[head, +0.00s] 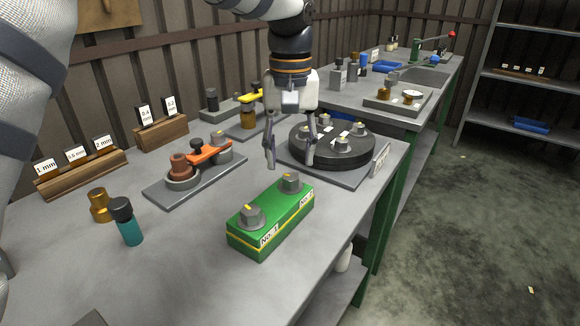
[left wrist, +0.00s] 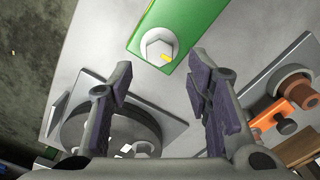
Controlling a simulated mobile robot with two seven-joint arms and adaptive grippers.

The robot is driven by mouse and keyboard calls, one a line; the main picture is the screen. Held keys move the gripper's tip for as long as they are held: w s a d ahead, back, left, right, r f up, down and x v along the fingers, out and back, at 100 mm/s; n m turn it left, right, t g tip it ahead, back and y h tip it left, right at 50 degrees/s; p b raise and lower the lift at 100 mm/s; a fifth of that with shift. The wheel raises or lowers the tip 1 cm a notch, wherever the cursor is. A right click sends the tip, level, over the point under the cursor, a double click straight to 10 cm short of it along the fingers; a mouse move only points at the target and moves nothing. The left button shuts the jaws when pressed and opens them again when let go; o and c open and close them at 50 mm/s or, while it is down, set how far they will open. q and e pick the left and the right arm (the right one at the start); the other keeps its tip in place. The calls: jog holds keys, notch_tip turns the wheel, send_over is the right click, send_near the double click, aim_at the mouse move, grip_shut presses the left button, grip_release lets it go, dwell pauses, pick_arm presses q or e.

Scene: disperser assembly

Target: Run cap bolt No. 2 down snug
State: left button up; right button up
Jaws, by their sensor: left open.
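A green block (head: 270,222) with a yellow stripe lies near the front edge of the table, with labels No. 1 and No. 2 on its side. Cap bolt No. 2 (head: 291,182) is a grey bolt head with a yellow mark, upright at the block's far end. It also shows in the left wrist view (left wrist: 159,48), ahead of the fingers and apart from them. Cap bolt No. 1 (head: 251,215) stands at the near end. My left gripper (head: 290,164) is open and empty, pointing down just behind bolt No. 2. Whether bolt No. 2 is fully seated cannot be told.
A black round plate (head: 332,160) with several grey knobs stands right behind the gripper. An orange bar fixture (head: 210,152) is to the left. A teal-handled tool (head: 128,225) and a brass part (head: 100,204) stand at front left. The table before the block is clear.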

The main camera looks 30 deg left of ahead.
aim_at(291, 174)
pick_arm(q)
notch_tip(291, 174, down, 4)
jog(key=shift+f, duration=0.15)
grip_shut()
jog(key=shift+r+m, duration=0.25)
jog(key=shift+m, duration=0.55)
jog(key=shift+w+f+m+p, duration=0.2)
jog(key=shift+m+p, duration=0.15)
jog(key=shift+m, duration=0.35)
jog(key=shift+s, duration=0.1)
grip_release()
